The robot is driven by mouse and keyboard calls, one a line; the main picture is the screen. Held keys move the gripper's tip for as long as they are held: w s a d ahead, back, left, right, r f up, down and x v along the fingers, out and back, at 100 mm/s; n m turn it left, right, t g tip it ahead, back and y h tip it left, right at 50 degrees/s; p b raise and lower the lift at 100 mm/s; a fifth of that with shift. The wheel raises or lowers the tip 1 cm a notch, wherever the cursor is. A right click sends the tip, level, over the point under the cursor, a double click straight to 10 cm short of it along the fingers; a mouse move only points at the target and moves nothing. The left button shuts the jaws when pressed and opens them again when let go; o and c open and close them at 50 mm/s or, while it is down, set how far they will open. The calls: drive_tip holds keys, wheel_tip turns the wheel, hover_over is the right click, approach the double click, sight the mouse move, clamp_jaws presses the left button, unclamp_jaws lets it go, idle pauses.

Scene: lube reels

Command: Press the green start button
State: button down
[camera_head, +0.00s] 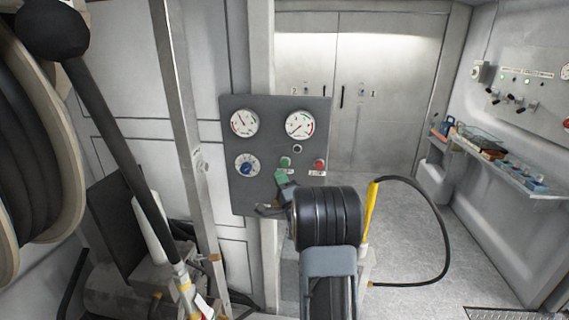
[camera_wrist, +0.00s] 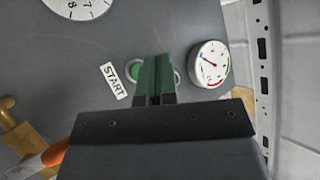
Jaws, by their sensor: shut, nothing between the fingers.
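The green start button (camera_head: 286,161) sits on a grey control panel (camera_head: 238,198), with a red button (camera_head: 320,165) to its right. In the wrist view the green button (camera_wrist: 134,70) shows beside a START label (camera_wrist: 114,81). My gripper (camera_head: 280,175) has green fingers and is just below the button in the head view. In the wrist view my gripper (camera_wrist: 155,62) is shut and empty, and its fingers cover part of the button. I cannot tell whether the fingertips touch it.
A hose reel (camera_head: 40,150) and a dark lever (camera_head: 112,130) stand at left. A yellow-handled hose (camera_head: 371,205) hangs right of my arm. A shelf (camera_head: 500,165) runs along the right wall.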

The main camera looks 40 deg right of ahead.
sight(285, 163)
drive_tip(key=shift+w+d+b, duration=0.4)
drive_tip(key=shift+w+d, duration=1.1)
drive_tip(key=shift+w, duration=0.1)
drive_tip(key=shift+w+d+b, duration=0.65)
drive_tip(key=shift+d+b, duration=0.05)
drive_tip(key=shift+b, duration=0.2)
idle(2.7)
drive_tip(key=shift+f, duration=0.15)
drive_tip(key=shift+s+a+f+b, duration=0.45)
drive_tip(key=shift+s+a+b, duration=0.1)
drive_tip(key=shift+b, duration=0.15)
